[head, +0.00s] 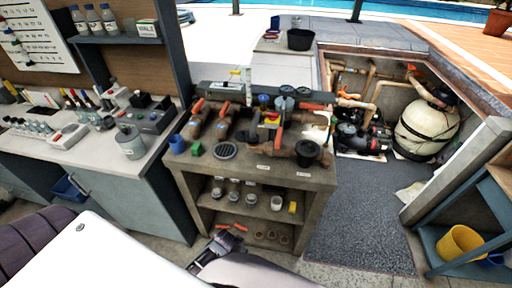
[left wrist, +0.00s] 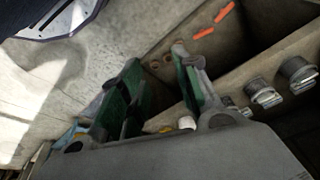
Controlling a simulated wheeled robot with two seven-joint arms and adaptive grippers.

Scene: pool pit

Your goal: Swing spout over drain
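On the workbench top in the head view, a round dark drain grate (head: 225,150) lies near the front left. A brown pipe piece (head: 284,151), which may be the spout, lies to its right, apart from the grate; its exact outlet is too small to tell. A black cup-like fitting (head: 308,152) is at its right end. My left gripper (head: 226,241) is low in front of the bench, below the top and away from the grate and pipe. In the left wrist view its green-padded fingers (left wrist: 157,97) are apart with nothing between them. My right gripper is not in view.
The bench (head: 316,181) has shelves below with jars (head: 233,188) and orange handles (head: 232,227). Orange-handled valves (head: 198,106) and gauges crowd the back of its top. A dark mat (head: 360,225) lies right.

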